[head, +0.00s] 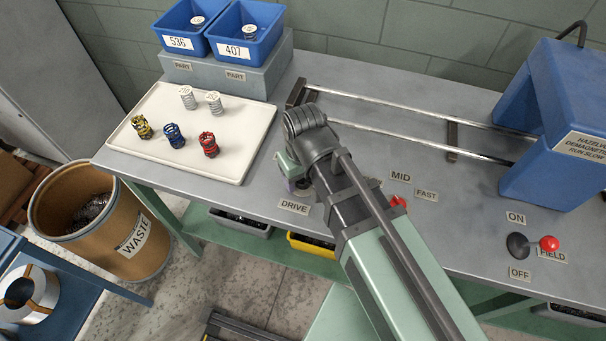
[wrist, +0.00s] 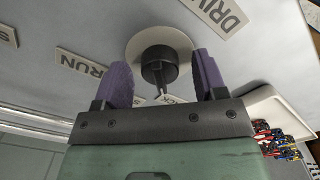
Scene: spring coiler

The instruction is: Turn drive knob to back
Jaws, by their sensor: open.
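The drive knob (wrist: 158,66) is black and round, on a pale disc (wrist: 135,48), in the wrist view. A narrow pointer on it points down in that view, toward a label partly hidden by my gripper, of which "CK" shows. My gripper (wrist: 163,64) is open, with one purple finger on each side of the knob. Gaps show between the fingers and the knob. In the head view my gripper (head: 297,186) is above the DRIVE label (head: 294,206), and my arm hides most of the knob.
A RUN label (wrist: 80,65) lies left of the knob in the wrist view. A white tray (head: 236,167) with several coloured springs is left of my gripper. A red-balled lever (head: 549,243) and a blue demagnetizer (head: 545,130) stand at the right.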

